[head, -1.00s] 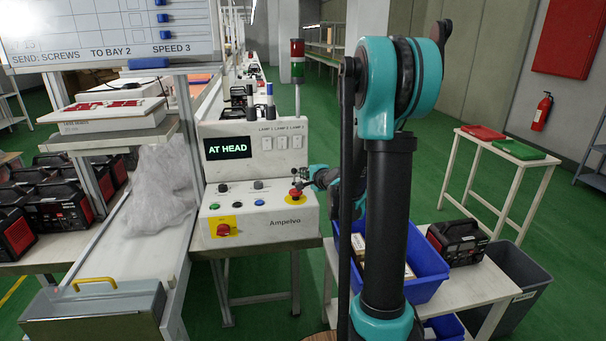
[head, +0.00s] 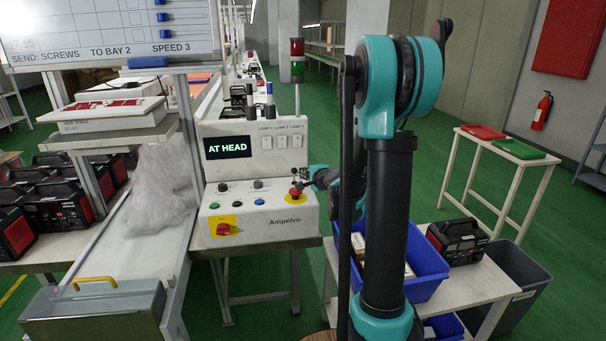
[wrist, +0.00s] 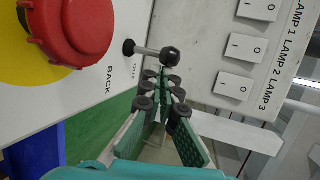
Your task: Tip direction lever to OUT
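In the wrist view the direction lever (wrist: 150,51) is a thin metal stem with a black ball knob, sticking out from the white panel. The words OUT (wrist: 135,70) and BACK (wrist: 109,80) are printed beside its base. I cannot tell which way it is tipped. My gripper (wrist: 163,74) points at the lever, its fingertips together just below the knob in the picture, with nothing seen between them. I cannot tell whether they touch it. In the head view my gripper (head: 302,175) is small at the right of the white control box (head: 258,227).
A red mushroom button (wrist: 72,30) on a yellow disc is close to the lever. LAMP switches (wrist: 243,47) are on the upright panel. The display (head: 228,147) reads AT HEAD. A blue bin (head: 425,265) stands to the right.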

